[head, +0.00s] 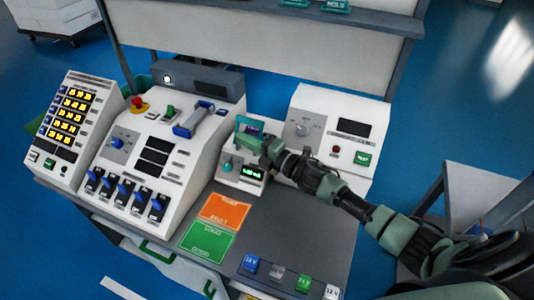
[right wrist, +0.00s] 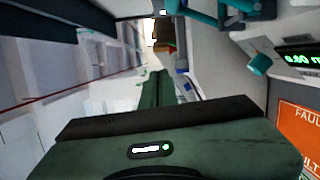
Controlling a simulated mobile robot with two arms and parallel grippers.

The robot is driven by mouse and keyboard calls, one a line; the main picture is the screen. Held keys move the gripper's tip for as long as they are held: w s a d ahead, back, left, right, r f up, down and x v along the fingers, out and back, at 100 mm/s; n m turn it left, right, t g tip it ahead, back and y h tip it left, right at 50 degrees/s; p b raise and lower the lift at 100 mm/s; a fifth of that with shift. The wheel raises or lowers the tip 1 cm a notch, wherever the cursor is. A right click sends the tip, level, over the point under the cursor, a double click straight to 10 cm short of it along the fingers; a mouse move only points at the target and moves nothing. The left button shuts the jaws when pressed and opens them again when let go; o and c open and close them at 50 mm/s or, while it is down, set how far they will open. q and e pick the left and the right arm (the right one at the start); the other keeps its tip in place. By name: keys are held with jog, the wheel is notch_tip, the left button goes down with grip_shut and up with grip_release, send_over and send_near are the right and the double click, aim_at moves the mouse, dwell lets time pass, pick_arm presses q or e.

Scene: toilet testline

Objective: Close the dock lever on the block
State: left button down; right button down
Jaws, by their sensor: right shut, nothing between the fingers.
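The small white dock block (head: 240,172) stands at the middle of the bench, with a green-lit display and a teal knob (head: 228,166) on its front. A teal frame-like part (head: 250,125), which may be the lever, rises at its back. My right gripper (head: 266,148) is shut and empty, in front of and above the block, close to the teal part; contact cannot be told. In the right wrist view the teal part (right wrist: 225,10) shows at the top, and the knob (right wrist: 260,64) at the right. My left gripper is out of view.
A white console with a blue handle (head: 194,120) and several blue switches stands left of the block. A white test box (head: 330,130) stands to the right. Orange (head: 226,211) and green (head: 207,243) pads and several small labelled blocks lie in front.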

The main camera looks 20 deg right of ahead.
jog(key=d+b+v, duration=0.1)
jog(key=b+v, duration=0.1)
jog(key=v, duration=0.6)
jog(key=shift+d+r, duration=0.2)
jog(key=shift+d, duration=0.05)
jog(key=shift+s, duration=0.1)
